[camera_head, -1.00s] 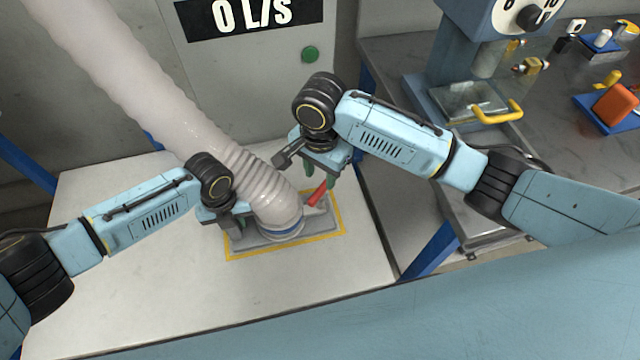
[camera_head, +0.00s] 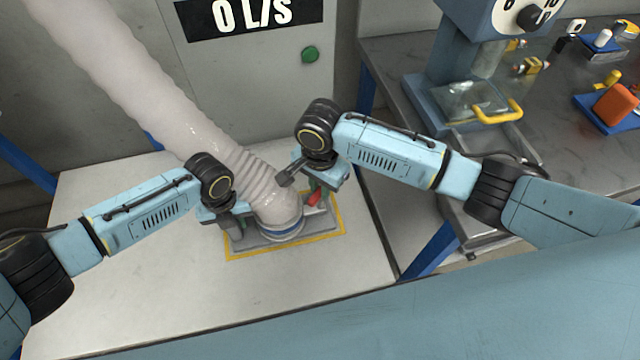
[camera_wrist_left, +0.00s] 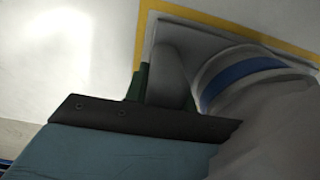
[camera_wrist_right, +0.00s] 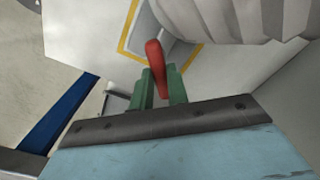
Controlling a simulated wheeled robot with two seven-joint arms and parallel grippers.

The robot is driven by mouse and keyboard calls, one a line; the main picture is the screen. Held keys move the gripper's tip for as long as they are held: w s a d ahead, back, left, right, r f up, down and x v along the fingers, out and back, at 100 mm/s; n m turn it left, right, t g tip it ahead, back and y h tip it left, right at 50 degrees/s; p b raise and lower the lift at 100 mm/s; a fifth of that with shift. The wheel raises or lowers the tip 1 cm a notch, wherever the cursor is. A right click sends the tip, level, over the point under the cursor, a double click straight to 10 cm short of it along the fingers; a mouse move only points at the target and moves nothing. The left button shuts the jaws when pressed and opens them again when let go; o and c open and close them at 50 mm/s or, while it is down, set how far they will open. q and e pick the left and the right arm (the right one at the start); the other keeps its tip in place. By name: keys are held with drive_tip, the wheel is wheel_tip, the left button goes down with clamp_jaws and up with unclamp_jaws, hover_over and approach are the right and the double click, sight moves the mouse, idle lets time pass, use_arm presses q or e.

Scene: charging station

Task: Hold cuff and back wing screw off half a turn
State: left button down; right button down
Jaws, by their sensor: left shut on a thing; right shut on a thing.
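The cuff (camera_head: 280,230), with a blue band, sits at the lower end of the ribbed pale hose, on a grey base plate inside a yellow outline. The blue band also shows in the left wrist view (camera_wrist_left: 240,80). My left gripper (camera_head: 238,222) is at the cuff's left side, shut around a grey rounded part (camera_wrist_left: 170,78) beside the band; its far finger is mostly hidden. The red wing screw (camera_head: 314,199) stands at the cuff's right side. My right gripper (camera_head: 320,192) is shut on it, with the green fingertips on either side of the red wing (camera_wrist_right: 154,58).
The pale hose (camera_head: 150,90) rises to the upper left between my arms. A grey cabinet with a "0 L/S" display (camera_head: 250,14) and green button (camera_head: 310,54) stands behind. The white tabletop (camera_head: 130,280) is clear in front. A metal bench (camera_head: 560,110) with tools is at the right.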

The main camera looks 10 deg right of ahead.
drive_tip(key=shift+n, duration=0.4)
drive_tip(key=n, duration=0.3)
drive_tip(key=shift+n, duration=0.4)
drive_tip(key=n, duration=0.4)
drive_tip(key=shift+n, duration=0.3)
drive_tip(key=n, duration=0.4)
drive_tip(key=shift+n, duration=2.8)
drive_tip(key=c, duration=1.4)
unclamp_jaws()
drive_tip(key=shift+o, duration=0.2)
